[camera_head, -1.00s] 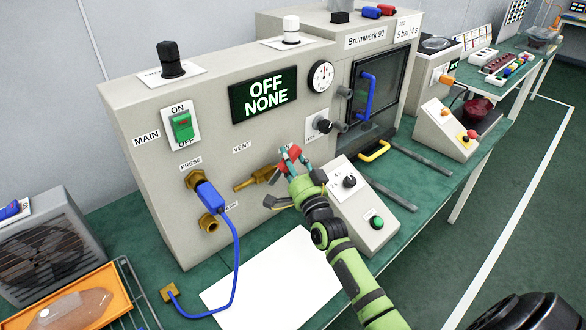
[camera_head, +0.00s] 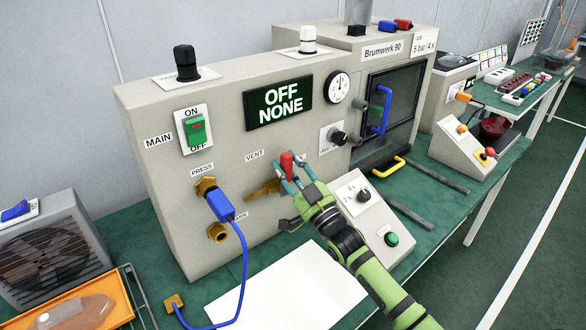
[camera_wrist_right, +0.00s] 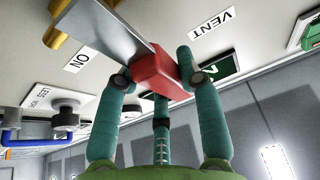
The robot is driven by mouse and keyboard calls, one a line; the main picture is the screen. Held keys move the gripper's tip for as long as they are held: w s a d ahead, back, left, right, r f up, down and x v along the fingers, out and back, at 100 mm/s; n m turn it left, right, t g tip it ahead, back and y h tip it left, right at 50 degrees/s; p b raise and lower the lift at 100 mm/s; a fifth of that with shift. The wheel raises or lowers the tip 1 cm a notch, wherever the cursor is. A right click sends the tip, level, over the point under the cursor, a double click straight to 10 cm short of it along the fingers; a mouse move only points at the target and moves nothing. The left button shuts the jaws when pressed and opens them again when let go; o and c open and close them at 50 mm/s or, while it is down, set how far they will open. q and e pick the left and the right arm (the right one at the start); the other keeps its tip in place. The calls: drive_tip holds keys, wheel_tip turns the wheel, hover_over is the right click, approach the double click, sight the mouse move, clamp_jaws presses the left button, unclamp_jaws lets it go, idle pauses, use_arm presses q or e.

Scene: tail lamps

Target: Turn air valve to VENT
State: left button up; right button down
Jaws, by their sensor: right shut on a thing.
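The air valve is a brass fitting (camera_head: 262,190) on the front of the grey machine, with a metal lever that has a red grip (camera_head: 288,163). The VENT label (camera_head: 255,155) is above and left of the grip. My right gripper (camera_head: 290,174) is shut on the red grip. The VENT label (camera_wrist_right: 211,33) and the ON label (camera_wrist_right: 81,60) show on either side of the lever. My left gripper is not in view.
A blue hose plug (camera_head: 221,206) sits in the PRESS port left of the valve. The display (camera_head: 279,104) reads OFF NONE. A small control box (camera_head: 370,215) stands right of my gripper. White paper (camera_head: 285,290) lies on the bench in front.

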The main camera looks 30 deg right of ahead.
drive_tip(key=shift+a+r+n+y, duration=0.1)
drive_tip(key=shift+a+n+y, duration=0.25)
drive_tip(key=shift+n, duration=0.35)
drive_tip(key=shift+s+d, duration=0.1)
drive_tip(key=c, duration=0.8)
unclamp_jaws()
drive_tip(key=v, duration=1.2)
